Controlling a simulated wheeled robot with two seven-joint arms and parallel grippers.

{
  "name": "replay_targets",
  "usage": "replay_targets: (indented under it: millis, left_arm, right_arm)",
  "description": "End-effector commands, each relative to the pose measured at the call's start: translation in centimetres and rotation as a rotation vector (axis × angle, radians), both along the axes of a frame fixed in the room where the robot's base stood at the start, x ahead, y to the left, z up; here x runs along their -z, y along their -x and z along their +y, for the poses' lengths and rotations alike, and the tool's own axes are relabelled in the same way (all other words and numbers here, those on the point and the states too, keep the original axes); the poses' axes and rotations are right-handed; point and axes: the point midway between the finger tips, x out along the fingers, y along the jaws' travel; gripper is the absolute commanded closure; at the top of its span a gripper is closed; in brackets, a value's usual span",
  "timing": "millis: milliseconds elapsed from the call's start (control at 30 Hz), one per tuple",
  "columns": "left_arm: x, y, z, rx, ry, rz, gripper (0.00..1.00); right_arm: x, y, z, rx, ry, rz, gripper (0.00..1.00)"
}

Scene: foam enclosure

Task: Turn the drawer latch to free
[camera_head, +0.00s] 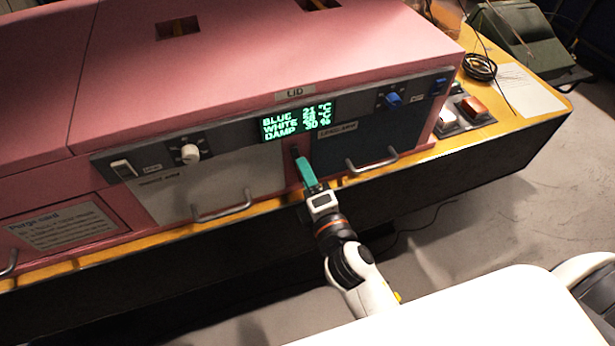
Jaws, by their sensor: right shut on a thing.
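The drawer latch is a teal lever (304,170) on the pink post between two drawer fronts, just below the green display. It slants, with its upper end to the left and its lower end toward my gripper. My right gripper (316,191) is at its lower end, shut on it; the fingertips are small and partly hidden. The left drawer front (180,190) is pale with a metal bar handle (222,207). The right drawer front (355,140) is grey with its own bar handle (372,162). Both drawers look closed. My left gripper is not in view.
The display (297,121) reads BLUE, WHITE and DAMP values. Open floor lies right.

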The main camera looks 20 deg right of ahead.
Motion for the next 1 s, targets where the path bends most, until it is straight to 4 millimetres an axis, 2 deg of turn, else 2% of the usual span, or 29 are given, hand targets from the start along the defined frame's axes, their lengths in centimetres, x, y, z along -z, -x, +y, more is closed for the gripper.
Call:
replay_targets:
  millis: [300, 900, 933, 1000]
  left_arm:
    - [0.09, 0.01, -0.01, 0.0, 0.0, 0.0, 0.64]
    - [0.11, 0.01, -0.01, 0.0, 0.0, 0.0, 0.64]
    - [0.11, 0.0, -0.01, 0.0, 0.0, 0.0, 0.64]
    - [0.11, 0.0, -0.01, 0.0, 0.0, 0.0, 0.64]
  right_arm:
    - [0.14, 0.03, -0.01, 0.0, -0.137, 0.007, 0.72]
    - [0.18, 0.02, 0.0, 0.0, -0.173, 0.009, 0.72]
    - [0.18, 0.02, 0.0, 0.0, -0.173, 0.009, 0.44]
    - [0.17, 0.02, -0.01, 0.0, -0.172, 0.008, 0.33]
